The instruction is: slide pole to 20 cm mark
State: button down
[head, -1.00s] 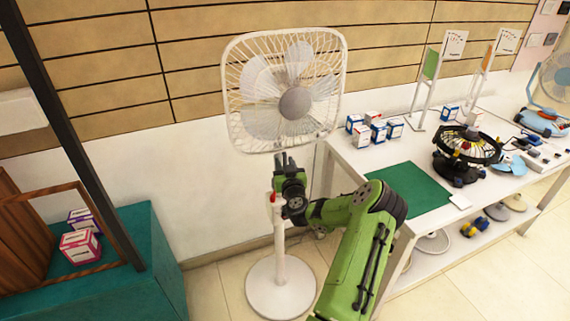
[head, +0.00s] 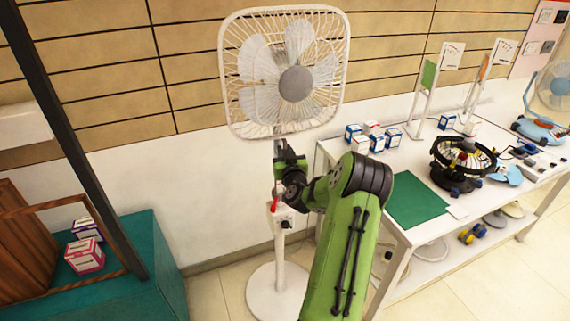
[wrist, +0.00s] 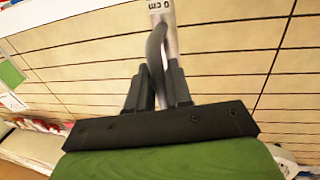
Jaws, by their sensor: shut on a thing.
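The white pedestal fan (head: 295,84) stands upright against the wall on its round base (head: 277,290). My gripper (head: 287,158) is at the upper pole, just below the fan head. In the wrist view, my gripper (wrist: 158,88) is shut on the grey metal pole (wrist: 173,45), which runs up between its dark fingers. A mark (wrist: 160,5) reading about "0 cm" shows upside down on the pole at the top edge; any digit before it is cut off.
A white table (head: 352,160) on the right holds small boxes, a green mat (head: 418,200) and a black round fan (head: 463,163). A teal bench (head: 150,255) with boxes stands at left. Open floor (head: 215,290) lies left of the fan base.

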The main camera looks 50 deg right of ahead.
notch_tip(320, 180, up, 6)
jog(key=shift+f+p, duration=0.1)
jog(key=shift+p, duration=0.85)
jog(key=shift+f, duration=0.15)
jog(key=c, duration=1.2)
grip_release()
jog(key=shift+a+f, duration=0.1)
jog(key=b+v, duration=0.8)
jog(key=v, duration=0.7)
jog(key=shift+s+a, duration=0.2)
jog(key=shift+s, duration=0.05)
